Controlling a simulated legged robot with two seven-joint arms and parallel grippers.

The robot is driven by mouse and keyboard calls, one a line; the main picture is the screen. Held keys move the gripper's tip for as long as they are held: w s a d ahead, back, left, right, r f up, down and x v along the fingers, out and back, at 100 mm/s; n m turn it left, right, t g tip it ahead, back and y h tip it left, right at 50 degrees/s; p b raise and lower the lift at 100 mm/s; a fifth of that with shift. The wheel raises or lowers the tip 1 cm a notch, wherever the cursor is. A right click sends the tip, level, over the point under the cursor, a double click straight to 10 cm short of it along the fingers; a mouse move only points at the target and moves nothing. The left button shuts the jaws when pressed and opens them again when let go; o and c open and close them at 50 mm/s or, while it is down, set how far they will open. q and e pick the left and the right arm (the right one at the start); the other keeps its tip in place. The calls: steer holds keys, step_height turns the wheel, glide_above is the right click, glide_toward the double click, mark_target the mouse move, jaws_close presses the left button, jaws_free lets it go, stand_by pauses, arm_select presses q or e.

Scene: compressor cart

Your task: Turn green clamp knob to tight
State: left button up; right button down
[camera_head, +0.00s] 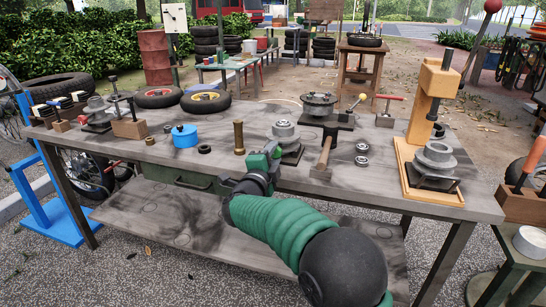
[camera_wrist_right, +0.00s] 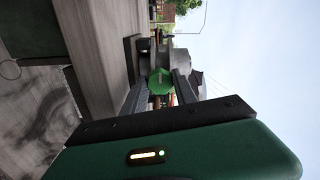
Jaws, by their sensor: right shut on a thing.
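My right gripper (camera_head: 268,156) reaches over the front edge of the workbench to a grey round clamp (camera_head: 284,132) on a dark base. In the right wrist view, a green knob (camera_wrist_right: 160,82) sits between the two dark fingers of my right gripper (camera_wrist_right: 159,92), which are shut on it. The grey clamp body (camera_wrist_right: 152,57) lies just beyond the knob. In the head view my gripper and arm largely cover the knob, so its turn angle cannot be read. My left gripper is in neither view.
The wooden workbench (camera_head: 225,150) holds a hammer (camera_head: 325,150) and bearing rings (camera_head: 362,154) to the right of the clamp. A brass cylinder (camera_head: 239,138) and a blue pot (camera_head: 185,136) stand to the left. A wooden press (camera_head: 428,100) stands at the right end.

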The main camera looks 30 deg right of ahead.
steer(key=shift+f, duration=0.35)
steer(key=c, duration=1.3)
jaws_free()
steer(key=o, duration=0.3)
steer(key=shift+r, duration=0.15)
steer(key=shift+r, duration=0.1)
steer(key=shift+s+a, duration=0.25)
steer(key=p+v, duration=0.5)
steer(key=v, duration=1.1)
